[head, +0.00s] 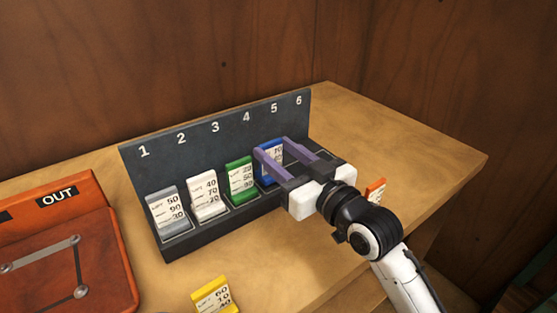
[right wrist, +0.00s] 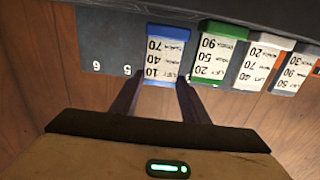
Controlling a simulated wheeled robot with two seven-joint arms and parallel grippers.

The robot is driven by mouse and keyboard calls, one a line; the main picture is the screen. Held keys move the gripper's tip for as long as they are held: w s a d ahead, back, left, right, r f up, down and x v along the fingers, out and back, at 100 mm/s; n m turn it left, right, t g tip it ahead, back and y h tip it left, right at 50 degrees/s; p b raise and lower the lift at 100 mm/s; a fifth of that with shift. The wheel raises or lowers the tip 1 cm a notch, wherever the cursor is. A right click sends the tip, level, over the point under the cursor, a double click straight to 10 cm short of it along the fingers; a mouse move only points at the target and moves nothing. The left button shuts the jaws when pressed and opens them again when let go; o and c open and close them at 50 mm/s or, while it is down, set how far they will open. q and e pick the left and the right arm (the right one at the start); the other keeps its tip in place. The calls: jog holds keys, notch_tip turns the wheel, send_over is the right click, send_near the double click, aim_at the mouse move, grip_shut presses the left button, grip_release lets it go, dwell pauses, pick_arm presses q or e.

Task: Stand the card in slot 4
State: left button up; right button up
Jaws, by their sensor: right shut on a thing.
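The blue card (head: 266,175) stands in the row of the dark numbered rack (head: 215,148), just right of the green card, at the slot 4 place. My right gripper (head: 272,147) reaches in from the right and is shut on it. In the right wrist view the blue card (right wrist: 165,58) is between the two fingers (right wrist: 161,80), in line with the green card and beside the bare numbers 5 and 6. I cannot tell whether its foot touches the slot floor. My left gripper is not in view.
Grey (head: 168,212), white (head: 206,192) and green (head: 241,180) cards stand in slots 1, 2 and 3. A yellow card (head: 212,296) is on the table in front. An orange card (head: 375,188) is partly hidden by my right arm. The orange OUT board (head: 95,200) lies left.

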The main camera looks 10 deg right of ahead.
jog(key=shift+f, duration=0.65)
jog(key=o, duration=1.1)
jog(key=shift+f, duration=0.15)
jog(key=shift+c, duration=0.2)
jog(key=v, duration=1.2)
jog(key=shift+b, duration=0.4)
